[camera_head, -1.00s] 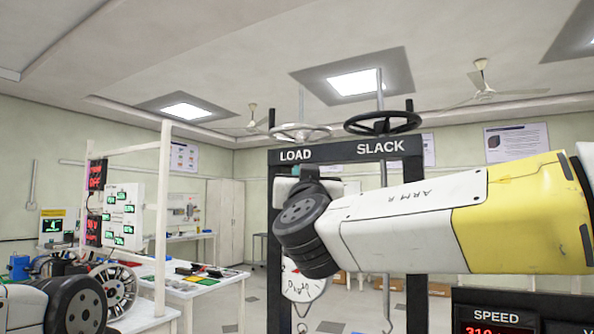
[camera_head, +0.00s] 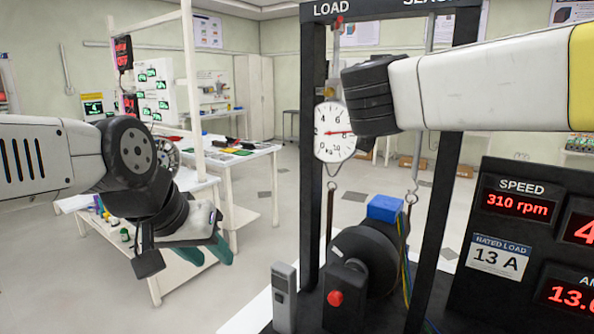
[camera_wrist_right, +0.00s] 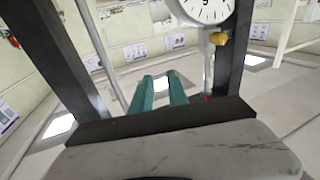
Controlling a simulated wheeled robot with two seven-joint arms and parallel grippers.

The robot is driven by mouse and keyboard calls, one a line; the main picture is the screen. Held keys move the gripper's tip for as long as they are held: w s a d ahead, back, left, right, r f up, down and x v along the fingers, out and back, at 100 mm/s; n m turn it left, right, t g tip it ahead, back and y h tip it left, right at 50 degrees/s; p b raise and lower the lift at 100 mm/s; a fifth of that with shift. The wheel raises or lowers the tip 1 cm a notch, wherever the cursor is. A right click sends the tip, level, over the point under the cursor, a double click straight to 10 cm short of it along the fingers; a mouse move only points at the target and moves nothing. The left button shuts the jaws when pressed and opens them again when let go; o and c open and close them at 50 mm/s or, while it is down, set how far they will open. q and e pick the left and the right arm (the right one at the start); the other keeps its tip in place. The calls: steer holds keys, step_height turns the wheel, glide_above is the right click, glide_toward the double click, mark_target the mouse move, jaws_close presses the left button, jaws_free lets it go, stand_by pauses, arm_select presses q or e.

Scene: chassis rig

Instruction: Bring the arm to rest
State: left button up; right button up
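My left arm (camera_head: 130,150) comes in from the left in the head view. Its gripper (camera_head: 208,252) hangs at the lower left, with two teal fingers apart and nothing between them. My right arm (camera_head: 490,85) crosses the upper right, in front of the black rig frame. Its gripper is hidden in the head view. In the right wrist view, the right gripper's teal fingers (camera_wrist_right: 160,92) are apart and empty. A black frame post and a dial lie beyond them.
The rig's black post (camera_head: 312,150), round scale (camera_head: 335,132), drum (camera_head: 365,255) and red button (camera_head: 335,298) stand near my right arm. The speed panel (camera_head: 515,204) is at the right. A white table (camera_head: 245,160) is behind the left gripper. Floor shows between table and rig.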

steer(key=s+d+f+g, duration=0.2)
steer(key=f+g, duration=0.1)
steer(key=f, duration=0.3)
steer(key=s+d+f+n+g+y, duration=0.1)
steer(key=s+d+f+g, duration=0.15)
steer(key=f, duration=0.45)
steer(key=s+d+f+g, duration=0.2)
steer(key=s+f+g, duration=0.1)
steer(key=f, duration=0.3)
steer(key=s+a+f+n+g+y, duration=0.2)
steer(key=s+a+f+g+y, duration=0.1)
steer(key=s+a+f+y, duration=0.3)
step_height(320, 180, down, 2)
steer(key=shift+s+a+f+n+y, duration=0.15)
steer(key=shift+s+a+n+y, duration=0.15)
steer(key=shift+s+a, duration=0.7)
steer(key=shift+w+a, duration=0.2)
steer(key=shift+w, duration=0.05)
